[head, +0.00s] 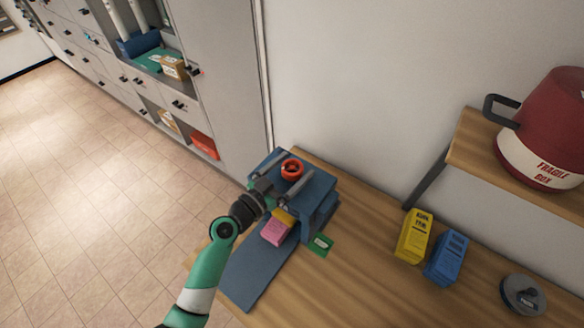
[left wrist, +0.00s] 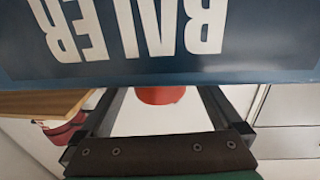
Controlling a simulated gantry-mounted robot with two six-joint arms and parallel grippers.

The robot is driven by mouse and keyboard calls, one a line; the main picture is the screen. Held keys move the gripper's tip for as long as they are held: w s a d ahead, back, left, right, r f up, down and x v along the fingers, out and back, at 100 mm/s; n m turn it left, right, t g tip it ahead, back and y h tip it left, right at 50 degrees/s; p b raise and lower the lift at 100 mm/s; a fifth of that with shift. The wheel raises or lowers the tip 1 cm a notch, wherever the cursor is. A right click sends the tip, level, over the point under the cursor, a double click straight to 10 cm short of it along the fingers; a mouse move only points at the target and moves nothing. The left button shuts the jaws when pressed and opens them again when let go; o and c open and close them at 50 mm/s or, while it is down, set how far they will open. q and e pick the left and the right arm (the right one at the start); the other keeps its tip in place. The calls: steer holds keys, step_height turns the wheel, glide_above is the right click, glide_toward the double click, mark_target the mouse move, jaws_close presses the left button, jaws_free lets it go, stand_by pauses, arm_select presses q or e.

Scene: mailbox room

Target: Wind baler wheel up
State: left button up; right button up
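The blue baler (head: 318,192) stands on the wooden table, with a red-orange ring-shaped wheel (head: 292,169) on its top. My left gripper (head: 289,177) is at the baler's top, its two fingers spread apart with the wheel near and between their tips. In the left wrist view the wheel (left wrist: 161,95) shows between the open fingers, with a gap on each side. The baler's face with the white word BALER (left wrist: 140,30) fills the top of that view. A pink block (head: 277,232) and a yellow block lie in the baler's opening. My right gripper is not in view.
A green card (head: 320,244) lies beside the baler. A yellow box (head: 414,237), a blue box (head: 446,256) and a grey round object (head: 523,295) stand to the right. A red and white pot (head: 545,135) sits on a raised shelf. Grey cabinets (head: 225,70) stand behind left.

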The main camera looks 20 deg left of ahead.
arm_select(q)
steer(key=c, duration=1.3)
steer(key=n+y+p, duration=0.1)
steer(key=y+p, duration=0.1)
steer(key=p, duration=0.2)
steer(key=n+y+p, duration=0.2)
steer(key=y+p, duration=0.1)
steer(key=p, duration=0.1)
steer(key=r+n+y+p, duration=0.1)
steer(key=n+y+p, duration=0.1)
steer(key=p, duration=0.2)
steer(key=shift+d+t+y, duration=0.2)
steer(key=shift+t+y, duration=0.1)
steer(key=shift+y, duration=0.1)
steer(key=shift+w+f+n+y, duration=0.1)
steer(key=shift+f+n+y, duration=0.1)
steer(key=shift+n+y, duration=0.3)
steer(key=shift+f+n+y+b, duration=0.15)
steer(key=shift+n+y+b, duration=0.15)
steer(key=shift+y, duration=0.3)
steer(key=shift+f+n+y+b, duration=0.15)
steer(key=shift+n+y, duration=0.25)
steer(key=shift+y, duration=0.2)
steer(key=shift+a+n+g+y+b, duration=0.1)
steer(key=shift+n+g+y+b, duration=0.65)
steer(key=shift+y, duration=0.35)
steer(key=shift+n+g+y+b, duration=0.25)
steer(key=shift+y+b, duration=0.05)
steer(key=shift+y, duration=0.2)
steer(key=shift+r, duration=0.1)
